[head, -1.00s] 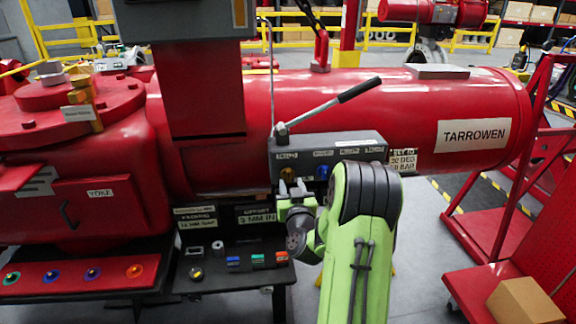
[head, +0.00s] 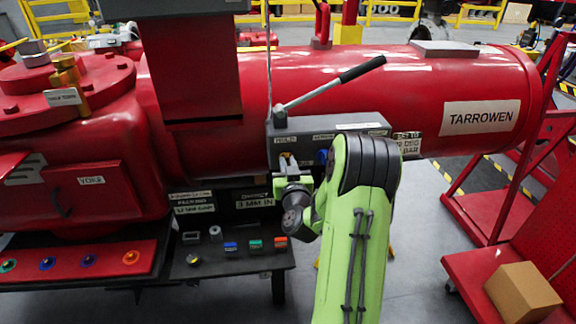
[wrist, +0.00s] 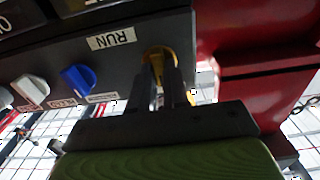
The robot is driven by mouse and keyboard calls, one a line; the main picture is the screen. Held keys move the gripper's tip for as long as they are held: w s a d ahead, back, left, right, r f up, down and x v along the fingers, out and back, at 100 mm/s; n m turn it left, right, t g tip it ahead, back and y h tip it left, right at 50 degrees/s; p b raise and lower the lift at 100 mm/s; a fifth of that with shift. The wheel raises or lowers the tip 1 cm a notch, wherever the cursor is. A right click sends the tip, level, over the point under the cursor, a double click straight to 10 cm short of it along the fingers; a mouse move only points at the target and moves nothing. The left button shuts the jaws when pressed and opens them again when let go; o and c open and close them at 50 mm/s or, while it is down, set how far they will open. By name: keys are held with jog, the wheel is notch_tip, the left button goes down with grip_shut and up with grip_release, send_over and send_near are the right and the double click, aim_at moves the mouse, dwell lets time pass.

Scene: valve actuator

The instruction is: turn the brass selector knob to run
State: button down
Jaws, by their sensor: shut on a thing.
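In the head view my gripper (head: 291,168) reaches up to the box, and only a bit of the knob (head: 286,157) shows. The knob's pointing direction is hidden by the fingers.
A blue knob (wrist: 78,78) and a pale grey knob (wrist: 31,88) sit beside it on the same box. A lever with a black grip (head: 360,70) rises above the box. A black bench (head: 245,262) with small parts stands below. The red cylinder (head: 420,85) is behind.

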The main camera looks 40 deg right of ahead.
jog(key=shift+m, duration=0.3)
jog(key=m, duration=0.3)
jog(key=shift+d+m, duration=0.1)
jog(key=shift+m, duration=0.2)
jog(key=m, duration=0.4)
jog(key=shift+s+m, duration=0.1)
jog(key=shift+m, duration=0.2)
jog(key=shift+d+f+m, duration=0.1)
jog(key=shift+m, duration=1.8)
jog(key=shift+f+m, duration=0.1)
jog(key=shift+m, duration=1.8)
jog(key=shift+m, duration=0.3)
jog(key=c, duration=1.1)
grip_release()
